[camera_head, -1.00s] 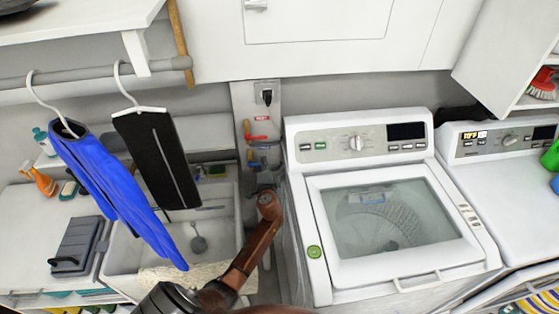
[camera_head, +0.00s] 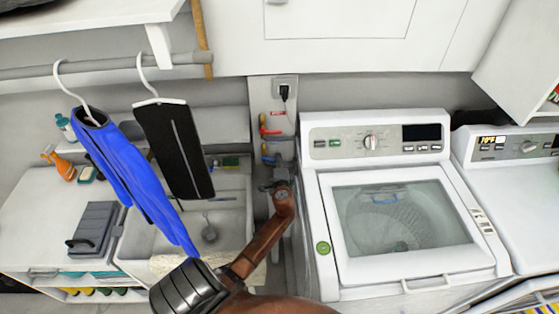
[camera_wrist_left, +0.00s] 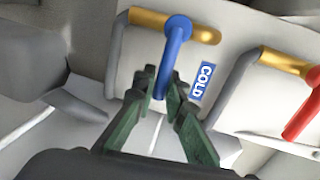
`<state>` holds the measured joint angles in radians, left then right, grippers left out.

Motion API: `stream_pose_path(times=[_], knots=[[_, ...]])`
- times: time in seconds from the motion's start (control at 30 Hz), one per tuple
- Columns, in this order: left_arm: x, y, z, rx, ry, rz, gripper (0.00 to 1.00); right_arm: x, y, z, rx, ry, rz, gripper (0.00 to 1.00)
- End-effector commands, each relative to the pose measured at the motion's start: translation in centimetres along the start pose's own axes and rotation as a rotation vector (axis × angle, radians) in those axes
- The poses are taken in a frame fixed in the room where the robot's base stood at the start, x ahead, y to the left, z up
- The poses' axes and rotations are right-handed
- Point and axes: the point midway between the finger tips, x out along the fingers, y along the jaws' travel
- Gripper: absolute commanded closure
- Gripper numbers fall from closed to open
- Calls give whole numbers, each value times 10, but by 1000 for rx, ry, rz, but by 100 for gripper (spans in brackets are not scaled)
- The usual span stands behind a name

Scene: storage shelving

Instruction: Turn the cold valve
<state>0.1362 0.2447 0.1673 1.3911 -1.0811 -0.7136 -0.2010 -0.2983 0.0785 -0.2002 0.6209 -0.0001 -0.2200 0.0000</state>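The cold valve has a blue handle (camera_wrist_left: 174,48) on a brass stem, beside a blue COLD label (camera_wrist_left: 202,83) in the left wrist view. In the head view the blue handle (camera_head: 269,158) is on the wall panel between sink and washer. My left gripper (camera_wrist_left: 163,96) has its green fingers on either side of the handle's lower end, close together, and looks shut on it. In the head view the left gripper (camera_head: 270,181) is just below the valve, partly hidden by my wrist. My right gripper is not in view.
A red valve handle (camera_wrist_left: 304,115) is to the right in the wrist view; it also shows above the blue one in the head view (camera_head: 270,131). The washer (camera_head: 325,215) stands right of my arm. Blue trousers (camera_head: 125,175) and a black garment (camera_head: 175,150) hang left, over the sink (camera_head: 235,215).

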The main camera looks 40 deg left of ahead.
Motion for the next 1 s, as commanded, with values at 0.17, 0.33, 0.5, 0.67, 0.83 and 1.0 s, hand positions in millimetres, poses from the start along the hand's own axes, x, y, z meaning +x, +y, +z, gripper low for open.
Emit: stream_pose_path(times=[0.17,0.33,0.5,0.67,0.83,1.0], knots=[[0,2,0,0,0,3,76,0,2,0,-1,0,2,60],[0,1,0,-1,0,2,73,0,3,1,-1,-1,3,60],[-1,1,-1,-1,1,1,73,0,4,3,-1,-4,4,60],[-17,2,0,-2,1,2,73,0,3,3,-1,-3,3,60],[-52,2,0,-4,1,4,73,0,2,3,0,-3,2,60],[-86,2,0,-3,1,3,73,0,2,3,0,-3,2,60]])
